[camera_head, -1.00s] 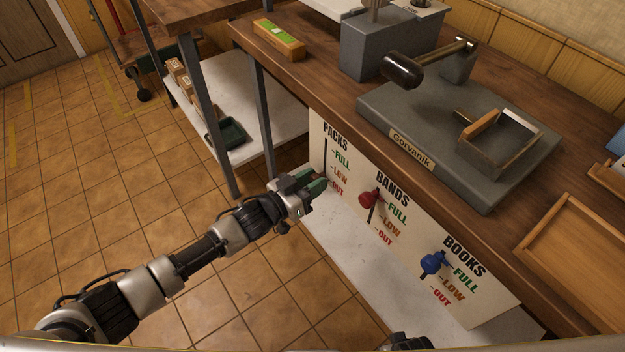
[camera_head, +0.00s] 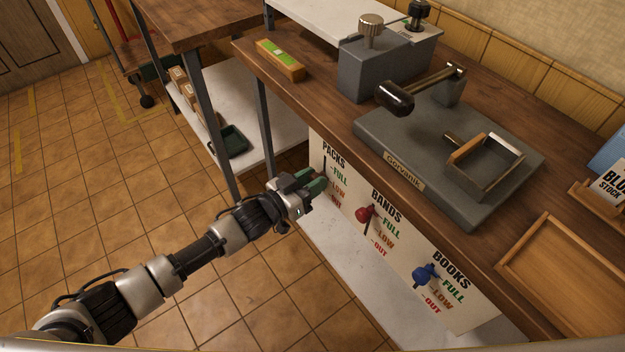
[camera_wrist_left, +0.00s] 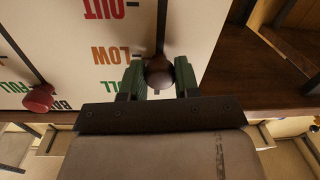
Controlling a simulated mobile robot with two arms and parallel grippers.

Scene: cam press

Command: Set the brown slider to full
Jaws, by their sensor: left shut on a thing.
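The brown slider knob (camera_wrist_left: 159,73) is between the green fingers of my left gripper (camera_wrist_left: 159,80) in the left wrist view, which shows the board upside down. The knob sits in its slot between the LOW and FULL marks, nearer to FULL. In the head view my left gripper (camera_head: 318,184) is at the PACKS column of the white board (camera_head: 345,222), beside FULL and LOW, and its fingers hide the knob. My left gripper is shut on the knob. My right gripper is not in view.
The red slider (camera_head: 363,213) under BANDS and the blue slider (camera_head: 425,273) under BOOKS are on the same board. The wooden bench top (camera_head: 345,135) overhangs the board. A table leg (camera_head: 262,120) stands just behind my left gripper. The tiled floor (camera_head: 90,210) at left is clear.

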